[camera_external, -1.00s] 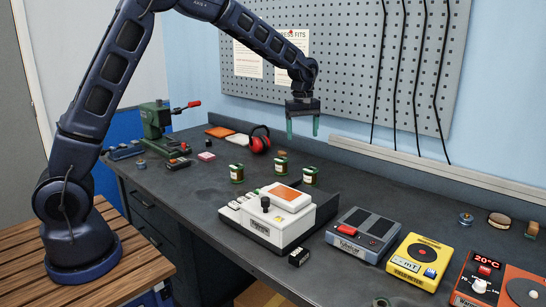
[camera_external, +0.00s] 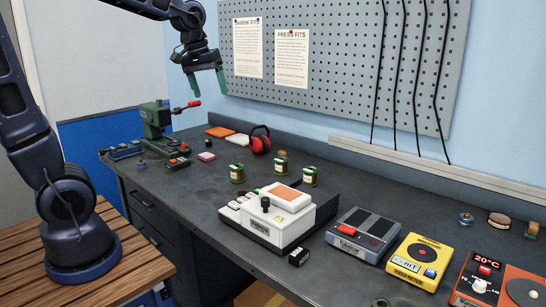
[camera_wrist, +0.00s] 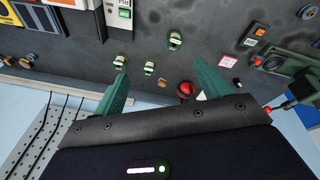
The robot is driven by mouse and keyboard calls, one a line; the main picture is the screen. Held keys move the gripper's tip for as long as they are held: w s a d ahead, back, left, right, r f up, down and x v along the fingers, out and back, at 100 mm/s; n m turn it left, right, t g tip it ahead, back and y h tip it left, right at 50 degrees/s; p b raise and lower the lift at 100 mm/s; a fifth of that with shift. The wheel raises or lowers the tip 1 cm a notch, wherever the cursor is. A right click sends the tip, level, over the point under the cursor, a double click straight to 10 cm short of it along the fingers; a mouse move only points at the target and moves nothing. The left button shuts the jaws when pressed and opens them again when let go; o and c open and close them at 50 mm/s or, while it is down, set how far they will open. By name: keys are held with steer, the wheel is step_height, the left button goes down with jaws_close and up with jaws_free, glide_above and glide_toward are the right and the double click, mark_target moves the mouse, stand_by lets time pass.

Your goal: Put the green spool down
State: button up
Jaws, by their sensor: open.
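Several small green spools with pale labels stand on the dark bench. In the external view one green spool (camera_external: 237,173) is left of the white machine, one (camera_external: 281,169) is behind it, and one (camera_external: 310,177) is to the right of that. The wrist view also shows a green spool (camera_wrist: 175,40) apart from two others. My gripper (camera_external: 206,83) is open and empty, high above the back left of the bench. In the wrist view its green fingers (camera_wrist: 160,72) are spread with nothing held between them. I cannot tell which spool the task means.
A white machine (camera_external: 256,222) with an orange top sits mid-bench. A green press (camera_external: 155,120) with a red handle stands at left, below my gripper. Red earmuffs (camera_external: 260,140) lie near the back wall. Bare bench shows left of the spools.

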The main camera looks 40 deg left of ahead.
steer(key=s+a+f+m+t, duration=0.1)
steer(key=s+a+m, duration=0.1)
steer(key=s, duration=0.7)
steer(key=s+a+f+m, duration=0.2)
steer(key=s, duration=0.8)
steer(key=shift+s+a+m+t+y, duration=0.25)
steer(key=shift+a+m+t+y, duration=0.05)
steer(key=shift+a+m+t, duration=0.1)
steer(key=shift+f, duration=0.1)
steer(key=shift+d, duration=0.1)
steer(key=shift+c, duration=0.6)
